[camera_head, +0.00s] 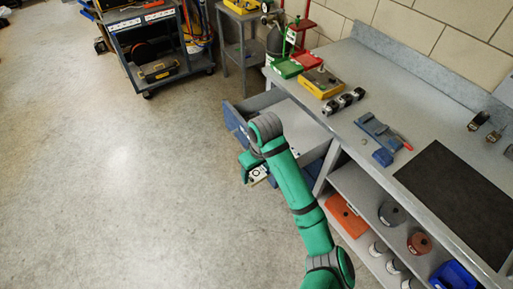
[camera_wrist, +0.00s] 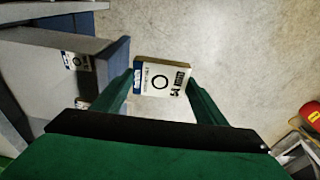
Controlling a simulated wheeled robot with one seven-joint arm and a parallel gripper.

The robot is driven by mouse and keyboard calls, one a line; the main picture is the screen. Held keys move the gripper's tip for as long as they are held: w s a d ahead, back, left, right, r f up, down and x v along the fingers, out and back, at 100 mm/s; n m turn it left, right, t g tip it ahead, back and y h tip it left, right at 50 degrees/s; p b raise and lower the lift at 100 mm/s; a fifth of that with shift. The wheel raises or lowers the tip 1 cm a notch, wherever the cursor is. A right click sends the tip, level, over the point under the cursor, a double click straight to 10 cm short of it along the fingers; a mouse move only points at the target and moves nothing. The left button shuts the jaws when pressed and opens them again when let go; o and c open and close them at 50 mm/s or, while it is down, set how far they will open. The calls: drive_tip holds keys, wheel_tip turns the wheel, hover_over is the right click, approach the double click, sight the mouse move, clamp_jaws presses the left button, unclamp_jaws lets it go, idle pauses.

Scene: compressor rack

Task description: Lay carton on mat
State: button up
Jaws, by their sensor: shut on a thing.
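A small white carton (camera_wrist: 165,90) with a blue end and a black ring print is held between the two green fingers of my gripper (camera_wrist: 161,92). In the head view my gripper (camera_head: 255,173) is beside the open drawers at the bench's left end, below the bench top, and a pale part of the carton shows there. A flat black mat (camera_head: 455,195) lies on the grey bench top to the right, well apart from my gripper. The mat's visible surface is bare.
An open drawer (camera_head: 235,119) juts from the bench; similar cartons (camera_wrist: 77,62) lie in it in the wrist view. Blue tools (camera_head: 377,132) and a dark metal part (camera_head: 343,101) lie on the bench top (camera_head: 400,112). The floor at left is clear.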

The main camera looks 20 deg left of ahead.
drive_tip(key=shift+s+d+f+m, duration=0.3)
drive_tip(key=shift+s+d+f, duration=0.15)
drive_tip(key=shift+d+f, duration=0.1)
drive_tip(key=w+d+f+m+h, duration=0.1)
drive_tip(key=d+f+m, duration=0.9)
drive_tip(key=d+f, duration=0.4)
drive_tip(key=shift+w+d+f+t, duration=0.3)
drive_tip(key=shift+d+t, duration=0.1)
drive_tip(key=shift+d, duration=0.4)
